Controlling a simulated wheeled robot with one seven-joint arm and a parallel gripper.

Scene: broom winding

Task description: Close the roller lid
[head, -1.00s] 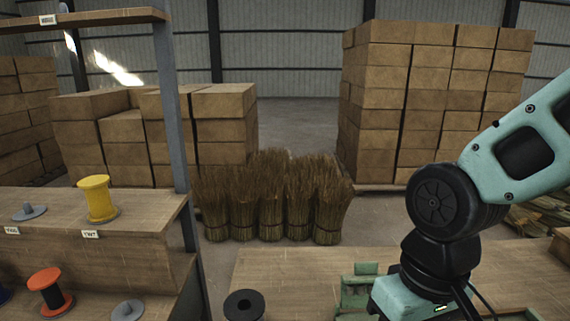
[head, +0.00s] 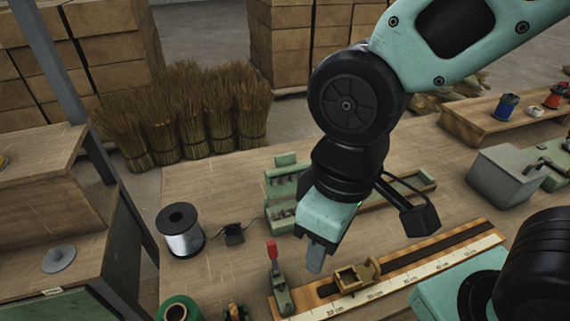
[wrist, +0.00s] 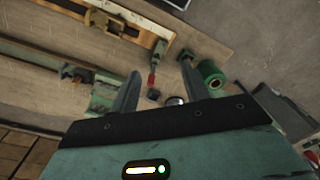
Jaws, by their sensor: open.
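My gripper (head: 316,258) hangs over the work table, pointing down. In the wrist view my gripper (wrist: 158,82) has its two fingers apart with nothing between them. A green metal device (head: 284,196) with a raised back part stands on the table just behind my gripper, partly hidden by it. A green part also shows in the wrist view (wrist: 103,96), beside the left finger. I cannot tell for certain which part is the roller lid. My gripper touches nothing that I can see.
A spool of silver wire (head: 182,232) stands left of my gripper. A red-handled clamp (head: 274,275) and a ruler board (head: 400,277) lie in front. A green spool (head: 178,309) is at the front left. A grey-green box (head: 506,175) stands at the right.

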